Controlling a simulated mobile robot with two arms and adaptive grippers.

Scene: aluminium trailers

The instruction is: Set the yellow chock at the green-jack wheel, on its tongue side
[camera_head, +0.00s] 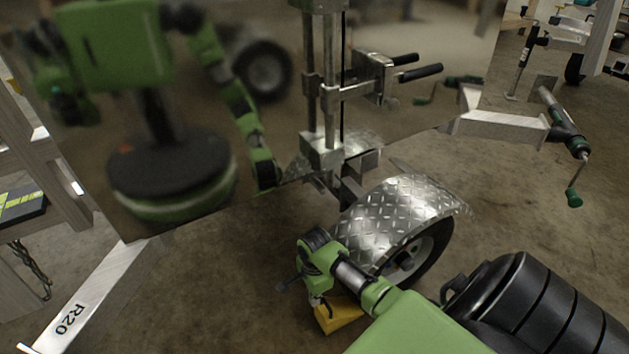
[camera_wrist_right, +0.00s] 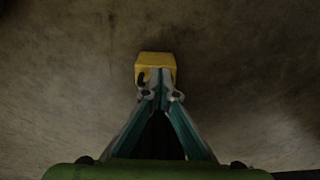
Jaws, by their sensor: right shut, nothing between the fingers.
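The yellow chock (camera_head: 340,318) lies on the floor at lower centre in the head view, partly hidden by my right arm. A wheel (camera_head: 430,250) under a diamond-plate mudguard (camera_head: 400,212) stands behind and right of it; my arm hides whether they touch. A jack with a green handle (camera_head: 570,145) is on a metal bar at the right. My right gripper (camera_head: 317,299) is low beside the chock. In the right wrist view its shut, empty fingertips (camera_wrist_right: 161,93) overlap the near side of the chock (camera_wrist_right: 155,62); contact is unclear. My left gripper is not directly in view.
A large shiny panel (camera_head: 400,120) at upper left and centre mirrors my body. An aluminium bar marked R20 (camera_head: 75,318) runs across the lower left. A wooden bench (camera_head: 35,150) stands at the left edge. Open floor (camera_head: 210,290) lies left of the chock.

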